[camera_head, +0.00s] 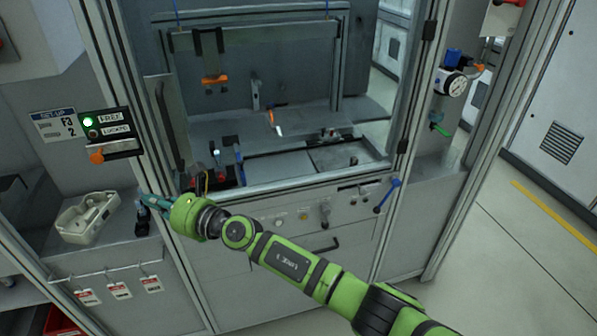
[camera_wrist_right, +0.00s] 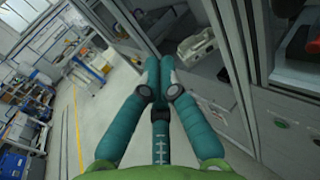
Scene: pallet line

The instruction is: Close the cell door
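The cell door is a clear panel in a grey metal frame (camera_head: 290,187) at the front of the cell in the head view. Black hinges show on its right side and an upright handle (camera_head: 168,125) on its left. I cannot tell how far it stands from its frame. My right gripper (camera_head: 150,201) has teal fingers and lies across the door's lower left corner, below the handle, pointing left. In the right wrist view its fingertips (camera_wrist_right: 160,62) are together with nothing seen between them. Contact with the door cannot be told. My left gripper is not in view.
A lock panel (camera_head: 108,132) left of the door shows a green lamp beside "FREE". A beige tray-like part (camera_head: 88,217) lies on the left ledge, above hanging red-and-white tags (camera_head: 120,290). A gauge (camera_head: 453,84) is at right. Open floor (camera_head: 510,260) lies to the right.

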